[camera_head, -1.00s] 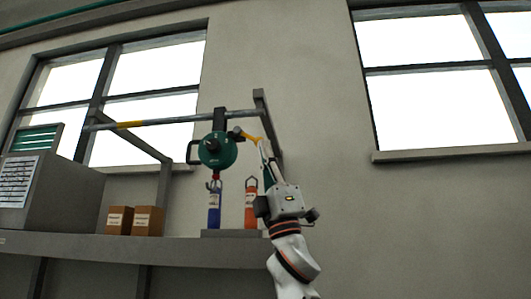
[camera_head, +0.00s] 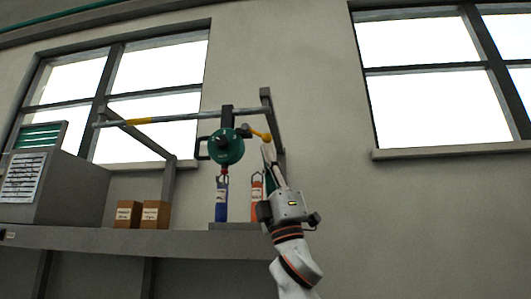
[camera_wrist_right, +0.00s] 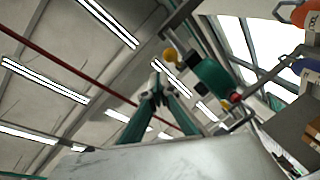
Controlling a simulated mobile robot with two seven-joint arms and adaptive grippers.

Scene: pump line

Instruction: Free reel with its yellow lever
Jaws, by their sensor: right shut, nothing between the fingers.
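The green reel (camera_head: 227,147) hangs from the rail, with a handle loop at its left. Its yellow lever (camera_head: 261,135) sticks out to the right and slopes slightly down. In the right wrist view the reel (camera_wrist_right: 212,76) is right of the fingers, and the lever's yellow end (camera_wrist_right: 169,54) is just above their tips. My right gripper (camera_head: 266,148) is shut and empty, its tips just below the lever's outer end; I cannot tell whether they touch. Its fingers also show in the right wrist view (camera_wrist_right: 156,88). My left gripper is out of view.
A blue cylinder (camera_head: 221,203) is under the reel's red hook. An orange cylinder (camera_head: 257,200) stands behind my right gripper, partly hidden. The rail (camera_head: 172,118) and bracket post (camera_head: 272,120) are close by. Two brown boxes (camera_head: 155,214) sit on the shelf (camera_head: 100,238).

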